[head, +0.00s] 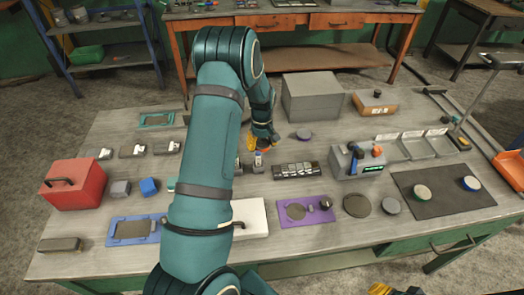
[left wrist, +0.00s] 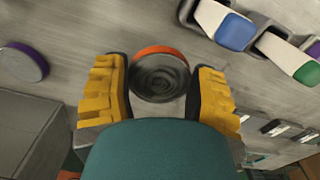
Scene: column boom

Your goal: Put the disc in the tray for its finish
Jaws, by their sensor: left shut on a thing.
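My left gripper (head: 263,142) is over the middle of the table in the head view. In the left wrist view its yellow fingers (left wrist: 164,92) are shut on an orange-rimmed disc (left wrist: 160,74) with a dark grey, ringed face. In the head view the gripper mostly hides this disc; whether it touches the table is unclear. A purple-rimmed disc (head: 304,134) lies to the gripper's right. A green-rimmed disc (head: 422,192) and a blue-rimmed disc (head: 471,184) lie on a dark mat (head: 440,207). Grey shallow trays (head: 418,150) stand at the right. My right gripper (head: 392,290) barely shows at the bottom edge.
A grey box (head: 313,97) stands behind the purple-rimmed disc. A grey device (head: 345,162) with a red knob stands between gripper and trays. Blue- and green-ended pieces (left wrist: 236,32) lie close by. A red case (head: 73,184) is at the left.

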